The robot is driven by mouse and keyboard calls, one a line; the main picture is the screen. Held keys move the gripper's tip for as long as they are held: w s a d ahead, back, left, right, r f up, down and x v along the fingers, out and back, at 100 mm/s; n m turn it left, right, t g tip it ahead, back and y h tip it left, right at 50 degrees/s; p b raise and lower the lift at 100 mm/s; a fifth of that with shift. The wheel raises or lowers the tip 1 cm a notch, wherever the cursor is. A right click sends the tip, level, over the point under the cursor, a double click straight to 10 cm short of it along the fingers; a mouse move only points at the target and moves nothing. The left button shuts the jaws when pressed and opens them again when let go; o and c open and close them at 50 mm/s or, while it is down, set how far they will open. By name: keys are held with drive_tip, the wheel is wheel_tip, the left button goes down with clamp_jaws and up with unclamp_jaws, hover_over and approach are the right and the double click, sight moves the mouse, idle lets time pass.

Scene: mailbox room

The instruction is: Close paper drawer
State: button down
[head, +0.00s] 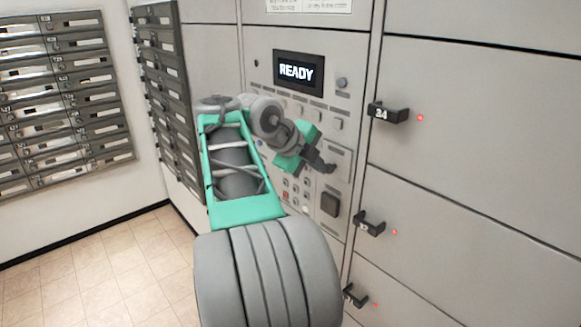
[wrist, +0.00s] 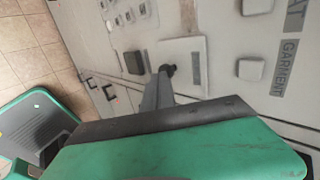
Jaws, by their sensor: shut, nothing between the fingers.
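The grey control panel under a READY display (head: 297,71) carries a pale rectangular plate (head: 341,160), which may be the front of the paper drawer. It also shows in the wrist view (wrist: 190,52), with a narrow slot in it. I cannot tell whether it stands out from the panel. My gripper (head: 326,168) has green and grey parts and is shut and empty. Its dark fingertips (wrist: 166,71) are in front of the plate's lower left edge in the head view. Whether they touch it is unclear. My arm hides part of the panel.
A dark square block (head: 330,204) is below the plate, beside small keypad buttons (head: 288,190). Locker doors with black handles, one marked 34 (head: 388,113), are to the right. Mailbox racks (head: 65,85) stand at the left. The tiled floor (head: 95,270) there is clear.

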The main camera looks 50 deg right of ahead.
drive_tip(key=a+f+p+v, duration=0.1)
drive_tip(key=p+v, duration=0.3)
drive_tip(key=v, duration=0.8)
drive_tip(key=shift+a, duration=0.35)
